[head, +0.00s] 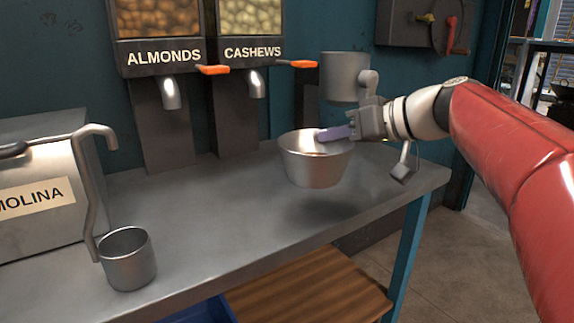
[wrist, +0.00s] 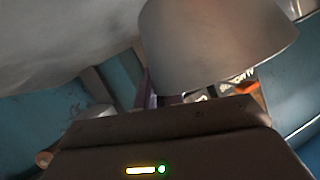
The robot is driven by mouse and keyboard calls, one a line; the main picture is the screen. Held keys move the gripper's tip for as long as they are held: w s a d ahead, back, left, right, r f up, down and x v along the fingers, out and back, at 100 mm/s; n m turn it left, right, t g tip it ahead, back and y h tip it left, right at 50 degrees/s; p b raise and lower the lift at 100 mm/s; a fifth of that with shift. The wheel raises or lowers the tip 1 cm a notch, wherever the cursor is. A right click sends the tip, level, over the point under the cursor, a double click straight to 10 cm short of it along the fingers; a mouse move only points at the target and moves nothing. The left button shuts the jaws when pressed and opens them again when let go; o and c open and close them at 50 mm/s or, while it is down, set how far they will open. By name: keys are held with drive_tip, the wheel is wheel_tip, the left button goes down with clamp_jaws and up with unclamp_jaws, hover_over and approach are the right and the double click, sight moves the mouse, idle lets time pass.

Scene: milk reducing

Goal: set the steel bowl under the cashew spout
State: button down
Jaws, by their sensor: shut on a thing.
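The steel bowl (head: 314,168) is held in the air above the table, to the right of and nearer than the cashew spout. Its shadow lies on the tabletop below it. My gripper (head: 335,134) is shut on the bowl's rim at the right side, with a purple finger reaching inside. In the wrist view the bowl (wrist: 215,45) fills the upper middle. The cashew spout (head: 256,84) hangs below the cashew dispenser (head: 252,52), which has an orange handle at its right. The bowl is not under the spout.
The almond spout (head: 170,93) is left of the cashew one. A metal cup (head: 127,262) stands at the front left by the Molina machine (head: 38,190). A grey cylinder (head: 343,77) is by my wrist. The steel tabletop (head: 215,215) is clear in the middle.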

drive_tip(key=shift+w, duration=0.4)
drive_tip(key=w+a+p, duration=0.3)
drive_tip(key=w+a, duration=0.8)
drive_tip(key=w, duration=0.5)
wheel_tip(320, 180, down, 7)
drive_tip(key=shift+s+d+r+b, duration=0.1)
drive_tip(key=shift+d+r+b, duration=0.05)
drive_tip(key=shift+b, duration=0.8)
drive_tip(key=shift+f, duration=0.2)
